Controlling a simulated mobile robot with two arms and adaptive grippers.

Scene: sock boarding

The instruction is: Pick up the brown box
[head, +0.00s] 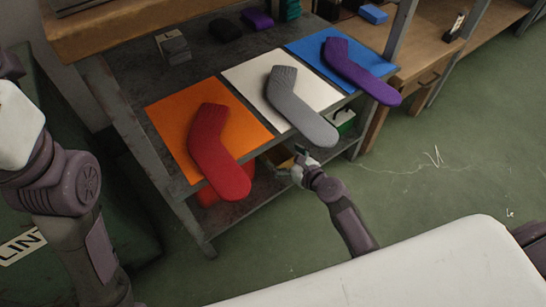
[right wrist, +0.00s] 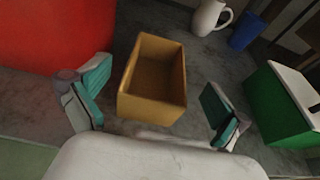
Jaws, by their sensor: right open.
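The brown box (right wrist: 152,108) is an open-topped, empty box on the grey lower shelf. In the right wrist view it lies between the two teal-padded fingers of my right gripper (right wrist: 155,108), apart from both. My right gripper is open. In the head view my right gripper (head: 303,160) reaches in at the lower shelf under the table, and only a small part of the brown box (head: 279,157) shows beside it. My left arm is at the left edge of the head view, and its gripper is out of view.
A red container (right wrist: 55,35) is left of the box on the shelf. A green box with a white lid (right wrist: 278,110) is to the right. A white jug (right wrist: 208,17) and a blue cup (right wrist: 245,30) stand behind. Above, the tabletop (head: 125,75) holds sock forms on coloured mats.

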